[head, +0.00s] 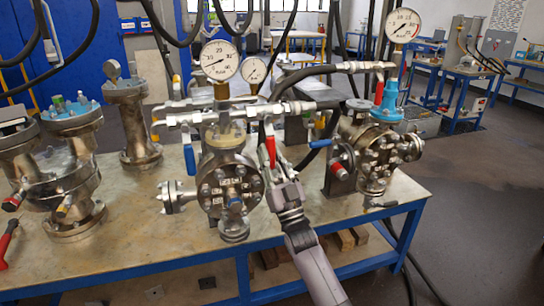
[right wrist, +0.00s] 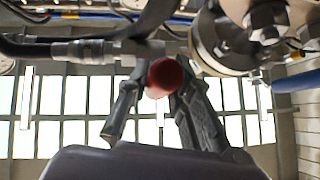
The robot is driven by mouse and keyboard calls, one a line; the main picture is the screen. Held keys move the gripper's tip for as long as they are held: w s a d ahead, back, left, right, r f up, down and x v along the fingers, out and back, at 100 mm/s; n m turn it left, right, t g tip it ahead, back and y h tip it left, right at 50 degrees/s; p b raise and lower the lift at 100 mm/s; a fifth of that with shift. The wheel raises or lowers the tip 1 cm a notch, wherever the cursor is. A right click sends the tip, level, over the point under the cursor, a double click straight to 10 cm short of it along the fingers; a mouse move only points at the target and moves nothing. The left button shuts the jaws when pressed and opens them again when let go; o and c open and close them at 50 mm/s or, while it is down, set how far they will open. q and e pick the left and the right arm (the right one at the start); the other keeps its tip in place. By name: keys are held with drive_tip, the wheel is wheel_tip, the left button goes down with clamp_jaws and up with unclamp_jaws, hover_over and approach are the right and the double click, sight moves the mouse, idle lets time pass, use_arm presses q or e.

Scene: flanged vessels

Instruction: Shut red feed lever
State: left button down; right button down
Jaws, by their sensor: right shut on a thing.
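My right gripper (head: 273,168) reaches up from the bottom of the head view and is shut on the lower part of this lever. The fingers hide some of the lever in the head view. My left gripper is in neither view.
A blue lever (head: 189,159) hangs to the left on the same pipework, and another blue one (head: 321,143) to the right. A second red lever (head: 379,93) is below the right gauge (head: 403,25). Black hoses (head: 300,72) pass close behind. The table's front (head: 130,255) is mostly bare.

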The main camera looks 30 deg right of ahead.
idle(0.3)
drive_tip(key=c, duration=1.4)
unclamp_jaws()
drive_tip(key=v, duration=1.2)
